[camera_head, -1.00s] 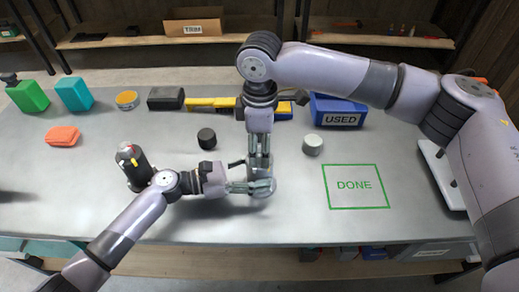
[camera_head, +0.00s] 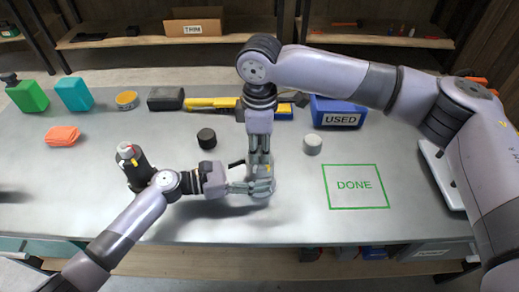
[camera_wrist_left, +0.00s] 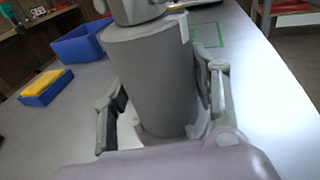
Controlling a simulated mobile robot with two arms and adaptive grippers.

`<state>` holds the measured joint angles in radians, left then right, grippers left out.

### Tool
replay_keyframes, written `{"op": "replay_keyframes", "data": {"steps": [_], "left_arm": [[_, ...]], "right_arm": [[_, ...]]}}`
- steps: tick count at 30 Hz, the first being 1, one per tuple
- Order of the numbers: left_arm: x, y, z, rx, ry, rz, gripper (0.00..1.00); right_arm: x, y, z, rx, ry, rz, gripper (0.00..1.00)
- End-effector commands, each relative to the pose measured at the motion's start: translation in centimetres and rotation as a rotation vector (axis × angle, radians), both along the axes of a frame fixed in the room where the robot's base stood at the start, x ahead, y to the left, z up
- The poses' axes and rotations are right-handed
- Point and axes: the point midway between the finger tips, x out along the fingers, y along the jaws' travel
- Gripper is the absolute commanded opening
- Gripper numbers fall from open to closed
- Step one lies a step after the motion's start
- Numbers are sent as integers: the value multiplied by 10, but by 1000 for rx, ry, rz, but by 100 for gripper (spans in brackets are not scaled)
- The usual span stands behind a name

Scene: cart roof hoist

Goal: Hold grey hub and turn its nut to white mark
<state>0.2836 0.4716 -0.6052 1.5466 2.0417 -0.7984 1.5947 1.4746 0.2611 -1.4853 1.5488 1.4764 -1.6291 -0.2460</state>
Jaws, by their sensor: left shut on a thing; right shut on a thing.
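The grey hub (camera_wrist_left: 153,80) stands large in the left wrist view, a plain grey cylinder between the fingers of my left gripper (camera_wrist_left: 160,108). In the head view, my left gripper (camera_head: 258,187) is shut on it low over the bench, and the fingers mostly hide it. My right gripper (camera_head: 259,168) points straight down from above and is shut at the hub's top. The nut is mostly hidden there; a grey part (camera_wrist_left: 138,9) shows above the hub, cut off by the picture edge. A pale strip (camera_wrist_left: 185,28) runs down the hub's upper right side; I cannot tell whether it is the white mark.
The green DONE outline (camera_head: 356,202) is empty. Behind stand a blue USED bin (camera_head: 325,107), a pale cylinder (camera_head: 312,145), a black round piece (camera_head: 207,138) and a yellow tool (camera_head: 208,103). A black bottle-like thing (camera_head: 135,168) stands close to my left arm.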

Motion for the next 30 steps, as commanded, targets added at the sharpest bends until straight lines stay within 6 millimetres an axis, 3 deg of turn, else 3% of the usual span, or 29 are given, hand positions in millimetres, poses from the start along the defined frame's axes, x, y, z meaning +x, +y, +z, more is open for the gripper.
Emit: {"op": "replay_keyframes", "data": {"steps": [8, 15, 25, 30], "left_arm": [[0, 0, -1, 2, 1, 0, 27], [0, 0, -1, 2, 1, 0, 27], [0, 0, -1, 2, 1, 0, 27], [0, 0, -1, 2, 1, 0, 27]], "right_arm": [[0, 0, 0, 0, 0, -4, 6], [0, 0, 0, 1, 0, -177, 6], [0, 0, 0, -1, 0, -211, 6], [0, 0, 0, 1, 1, -346, 6]]}}
